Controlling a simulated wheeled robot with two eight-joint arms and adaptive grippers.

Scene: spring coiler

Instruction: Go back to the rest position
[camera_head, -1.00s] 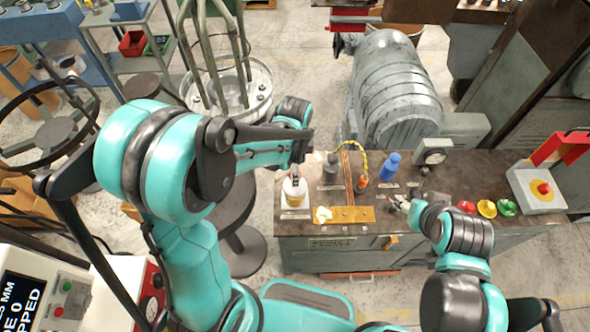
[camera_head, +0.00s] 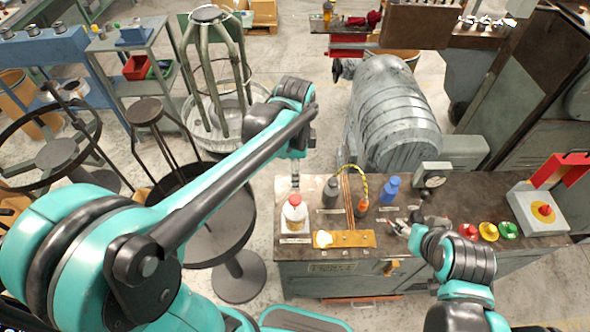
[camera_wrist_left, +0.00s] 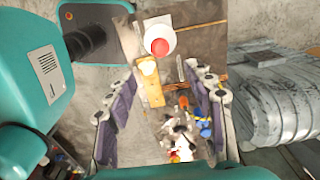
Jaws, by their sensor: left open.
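My left arm reaches in from the left of the head view. Its gripper (camera_head: 295,180) hangs above the left end of the workbench, just over a white bottle with a red cap (camera_head: 294,214). In the left wrist view the two fingers of my left gripper (camera_wrist_left: 160,78) are spread wide, with nothing between them. The red-capped bottle (camera_wrist_left: 159,46) stands below and beyond them, apart from them. My right gripper (camera_head: 398,228) is low over the bench near the blue bottle (camera_head: 390,189); its jaws are too small to read.
A large grey motor (camera_head: 392,115) stands behind. A wire reel stand (camera_head: 212,80) is left of my left gripper.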

